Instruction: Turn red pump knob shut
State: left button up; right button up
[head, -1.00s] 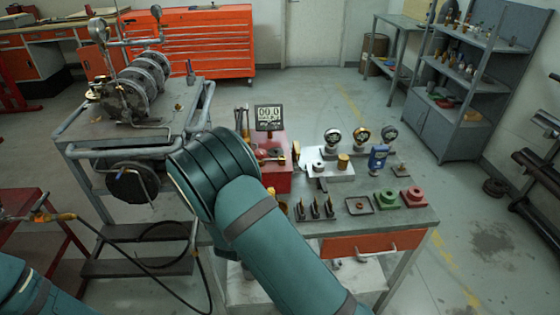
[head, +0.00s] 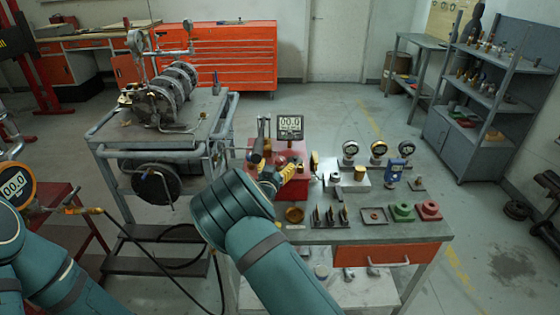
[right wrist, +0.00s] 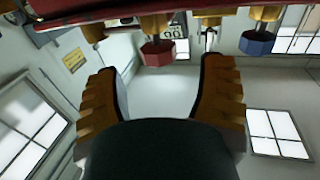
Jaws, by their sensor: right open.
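My right gripper (head: 284,176) is at the front of the red pump box. In the right wrist view it is open (right wrist: 160,68), with nothing between its fingers. A red knob (right wrist: 158,53) shows just past the fingertips, roughly centred between them. A blue knob (right wrist: 257,43) hangs to the right, outside the fingers. In the head view my arm and gripper hide the pump's knobs. My left gripper is not in view.
The bench (head: 345,235) holds gauges, a blue device (head: 395,172), a green block (head: 402,211), a red block (head: 428,209) and several small dark stands. A cart with flanged pipework (head: 165,95) stands left. Open floor lies to the right.

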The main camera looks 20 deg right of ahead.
aim_at(279, 162)
jog(key=shift+x, duration=2.15)
jog(key=c, duration=1.2)
